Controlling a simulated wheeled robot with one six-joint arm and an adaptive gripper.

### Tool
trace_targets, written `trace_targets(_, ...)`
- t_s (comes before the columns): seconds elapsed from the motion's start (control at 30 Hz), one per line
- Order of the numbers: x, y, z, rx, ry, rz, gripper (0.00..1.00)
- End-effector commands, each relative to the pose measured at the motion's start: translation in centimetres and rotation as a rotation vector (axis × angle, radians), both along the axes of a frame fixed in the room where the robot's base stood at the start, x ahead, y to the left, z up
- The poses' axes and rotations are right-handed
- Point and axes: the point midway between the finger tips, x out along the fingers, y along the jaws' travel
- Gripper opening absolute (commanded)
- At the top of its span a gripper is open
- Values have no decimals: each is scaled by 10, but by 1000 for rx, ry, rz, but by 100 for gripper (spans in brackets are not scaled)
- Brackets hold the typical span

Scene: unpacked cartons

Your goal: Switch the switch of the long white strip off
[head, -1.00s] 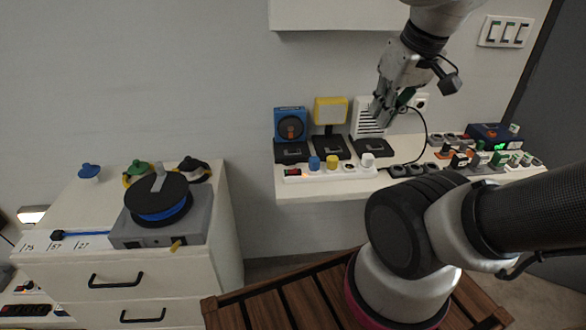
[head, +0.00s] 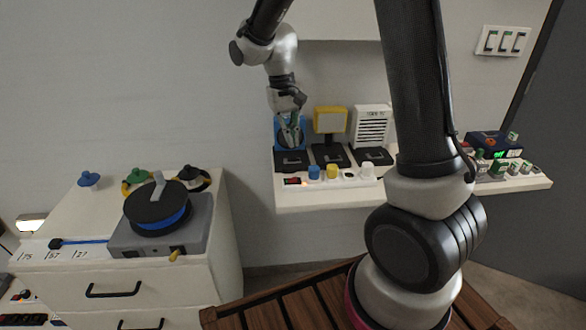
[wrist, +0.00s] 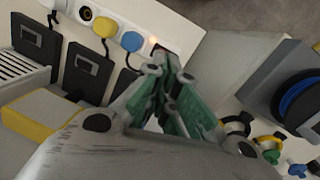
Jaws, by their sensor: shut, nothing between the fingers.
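The long white strip (head: 348,181) lies along the front of the wall shelf, with blue (head: 314,172), yellow (head: 332,171) and white (head: 367,172) plugs in it. Its dark red switch (head: 292,181) is at the left end. I cannot tell which way the rocker is tipped. My gripper (head: 293,128) is shut and empty, pointing down above the switch end, in front of the blue device (head: 279,128).
A yellow-framed lamp (head: 330,121) and a white slatted heater (head: 371,126) stand behind the strip. Black adapters lie between. A cabinet at the left carries a cable reel (head: 157,208) and several plugs. More strips lie at the right, partly behind my arm.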

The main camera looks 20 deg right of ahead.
Motion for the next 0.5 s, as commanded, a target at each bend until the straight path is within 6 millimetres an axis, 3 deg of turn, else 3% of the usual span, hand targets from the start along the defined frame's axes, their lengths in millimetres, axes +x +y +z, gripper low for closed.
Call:
trace_targets(0.03,19,2,7,-5,-42,-55,0)
trace_targets(0.1,28,3,14,-8,-75,-121,0)
trace_targets(0.5,27,2,14,-13,-86,-190,0)
